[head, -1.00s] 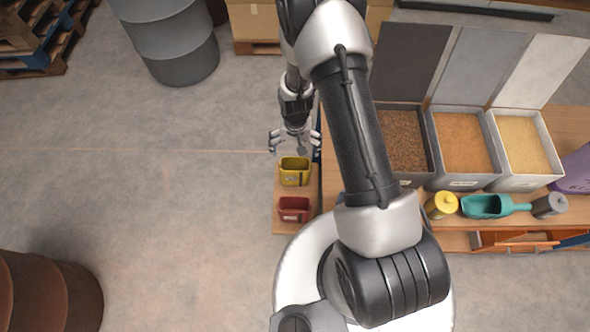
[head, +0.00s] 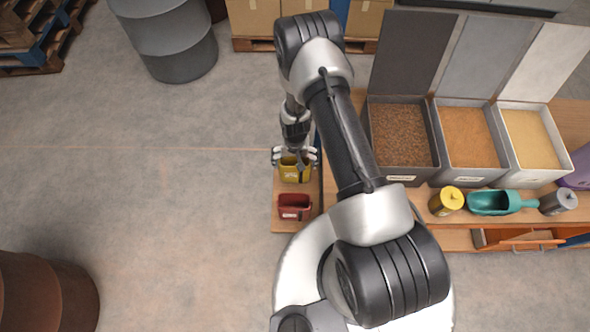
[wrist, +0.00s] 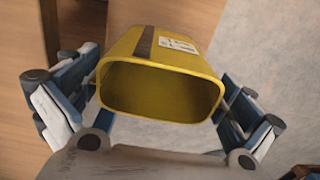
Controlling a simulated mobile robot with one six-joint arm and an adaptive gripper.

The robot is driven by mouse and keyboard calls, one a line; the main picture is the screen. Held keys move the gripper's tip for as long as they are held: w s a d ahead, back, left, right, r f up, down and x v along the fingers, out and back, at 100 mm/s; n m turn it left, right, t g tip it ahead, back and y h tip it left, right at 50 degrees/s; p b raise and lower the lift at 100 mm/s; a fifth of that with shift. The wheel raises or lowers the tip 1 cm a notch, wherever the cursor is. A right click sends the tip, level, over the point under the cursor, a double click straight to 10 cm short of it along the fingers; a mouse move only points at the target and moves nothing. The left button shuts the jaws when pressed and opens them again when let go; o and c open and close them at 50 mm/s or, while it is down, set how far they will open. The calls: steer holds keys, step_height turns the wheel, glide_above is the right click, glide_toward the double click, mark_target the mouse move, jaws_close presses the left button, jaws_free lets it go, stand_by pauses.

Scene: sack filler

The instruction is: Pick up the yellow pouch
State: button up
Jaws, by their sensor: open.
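The yellow pouch (head: 292,174) stands on a low wooden shelf (head: 283,220) beside the bench. In the wrist view the pouch (wrist: 163,47) shows its open mouth, a dark stripe and a white label. My gripper (head: 295,158) is open at the pouch in the head view. In the wrist view its fingers (wrist: 160,115) stand on the left and right sides of the pouch, with the pouch between them. I cannot tell whether either finger touches it. The far side of the pouch is partly hidden by the gripper in the head view.
A red pouch (head: 295,207) stands just in front of the yellow one on the same shelf. The bench to the right holds bins of grain (head: 402,138), a yellow canister (head: 446,201) and a teal scoop (head: 495,202).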

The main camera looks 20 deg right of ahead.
step_height(320, 180, down, 4)
steer(key=shift+w+r+b, duration=0.1)
steer(key=shift+r+b, duration=0.15)
steer(key=shift+b, duration=0.15)
steer(key=shift+r, duration=0.1)
steer(key=shift+c, duration=0.6)
steer(key=c, duration=0.4)
steer(key=shift+r, duration=0.1)
